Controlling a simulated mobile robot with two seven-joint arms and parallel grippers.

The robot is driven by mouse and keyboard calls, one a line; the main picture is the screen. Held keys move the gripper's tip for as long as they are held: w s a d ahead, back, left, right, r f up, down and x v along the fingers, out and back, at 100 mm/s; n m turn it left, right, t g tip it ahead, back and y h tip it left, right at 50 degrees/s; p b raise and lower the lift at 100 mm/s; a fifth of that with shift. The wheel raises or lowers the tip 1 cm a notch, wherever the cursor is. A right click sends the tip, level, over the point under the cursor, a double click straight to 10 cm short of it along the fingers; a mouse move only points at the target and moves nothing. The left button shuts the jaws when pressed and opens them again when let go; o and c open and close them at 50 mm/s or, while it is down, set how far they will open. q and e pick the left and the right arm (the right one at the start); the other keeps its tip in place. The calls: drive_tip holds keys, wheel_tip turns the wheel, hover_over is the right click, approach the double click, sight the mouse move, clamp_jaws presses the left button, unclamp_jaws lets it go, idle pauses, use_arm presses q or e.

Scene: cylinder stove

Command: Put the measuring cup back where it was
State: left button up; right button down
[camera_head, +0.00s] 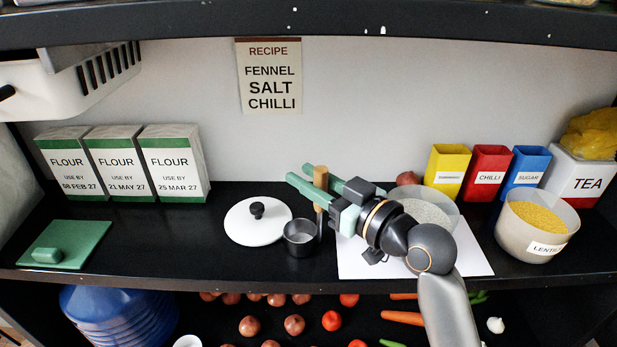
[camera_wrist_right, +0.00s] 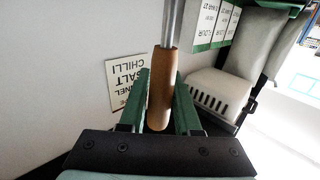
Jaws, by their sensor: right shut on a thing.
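The measuring cup is a small metal cup (camera_head: 299,241) with a long upright handle ending in a wooden grip (camera_head: 320,178). It is upright, close to the front of the black shelf; I cannot tell whether its base touches the shelf. My right gripper (camera_head: 299,173) reaches in from the right, its green fingers on both sides of the wooden grip and shut on it. In the right wrist view the wooden grip (camera_wrist_right: 162,95) sits between the green fingers, with the metal rod beyond. My left gripper is not in view.
A white lid (camera_head: 250,228) lies just left of the cup. A clear bowl (camera_head: 440,213) stands on a white sheet (camera_head: 355,262), partly behind my right arm. A lentil bowl (camera_head: 510,228) is at right. Flour boxes (camera_head: 175,165) stand at left. A green board (camera_head: 85,240) lies front left.

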drive_tip(key=shift+f, duration=0.2)
drive_tip(key=c, duration=0.6)
unclamp_jaws()
drive_tip(key=b+v, duration=0.1)
drive_tip(key=v, duration=1.1)
drive_tip(key=shift+r+b, duration=0.3)
